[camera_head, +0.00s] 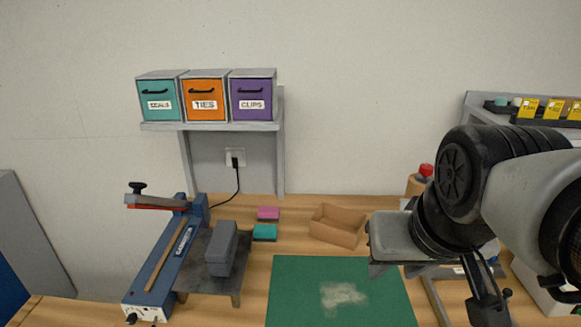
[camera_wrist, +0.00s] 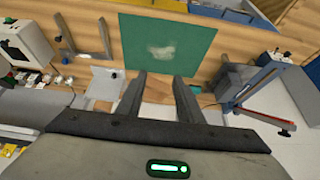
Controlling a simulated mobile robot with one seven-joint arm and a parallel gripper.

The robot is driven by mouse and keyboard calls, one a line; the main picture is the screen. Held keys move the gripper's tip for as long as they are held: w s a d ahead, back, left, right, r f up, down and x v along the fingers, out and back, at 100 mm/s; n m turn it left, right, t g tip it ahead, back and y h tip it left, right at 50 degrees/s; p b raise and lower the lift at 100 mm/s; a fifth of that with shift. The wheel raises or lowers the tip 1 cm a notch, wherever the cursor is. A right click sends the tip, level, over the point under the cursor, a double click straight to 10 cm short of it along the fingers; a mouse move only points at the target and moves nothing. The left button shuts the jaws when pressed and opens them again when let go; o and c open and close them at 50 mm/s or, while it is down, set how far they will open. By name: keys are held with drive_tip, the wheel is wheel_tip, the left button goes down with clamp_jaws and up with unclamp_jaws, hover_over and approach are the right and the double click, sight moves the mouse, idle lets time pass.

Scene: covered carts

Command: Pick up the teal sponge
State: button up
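The teal sponge (camera_head: 265,232) lies flat on the wooden bench in the head view, between the blue sealing machine and the open cardboard box. A pink sponge (camera_head: 268,213) lies just behind it. My gripper (camera_head: 393,267) hangs to the right of the teal sponge, above the right side of the green mat and well apart from the sponge. In the wrist view my gripper (camera_wrist: 160,82) has its two fingers spread with nothing between them.
The blue sealing machine (camera_head: 165,262) and a grey block (camera_head: 221,250) on a dark stand (camera_head: 207,287) are left of the sponge. The cardboard box (camera_head: 337,226) is to its right. The green mat (camera_head: 300,295) in front is clear except a pale patch. Labelled drawers (camera_head: 205,100) sit on a shelf above.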

drive_tip(key=o, duration=0.7)
drive_tip(key=w+a+r+b, duration=0.1)
drive_tip(key=w+a, duration=0.1)
drive_tip(key=w, duration=0.5)
drive_tip(key=shift+w+r, duration=0.25)
drive_tip(key=shift+w, duration=0.1)
drive_tip(key=o, duration=0.6)
drive_tip(key=shift+g, duration=0.3)
drive_tip(key=w+a, duration=0.1)
drive_tip(key=w, duration=0.2)
drive_tip(key=w+a+b, duration=0.1)
drive_tip(key=w, duration=0.2)
drive_tip(key=w+a, duration=0.1)
drive_tip(key=w, duration=0.2)
drive_tip(key=shift+w+a+f+b, duration=0.15)
drive_tip(key=shift+b, duration=0.15)
drive_tip(key=b, duration=0.4)
hover_over(265, 231)
drive_tip(key=s, duration=0.1)
drive_tip(key=shift+g, duration=0.3)
drive_tip(key=f, duration=3)
drive_tip(key=shift+s+d+f, duration=0.1)
drive_tip(key=shift+s+d, duration=0.05)
drive_tip(key=shift+d, duration=0.05)
drive_tip(key=shift+s+a+p+x, duration=0.15)
drive_tip(key=shift+p+x, duration=0.05)
drive_tip(key=shift+x, duration=1.2)
drive_tip(key=shift+s+a+p+x, duration=0.1)
drive_tip(key=shift+s+p+x, duration=0.1)
drive_tip(key=shift+x, duration=1.25)
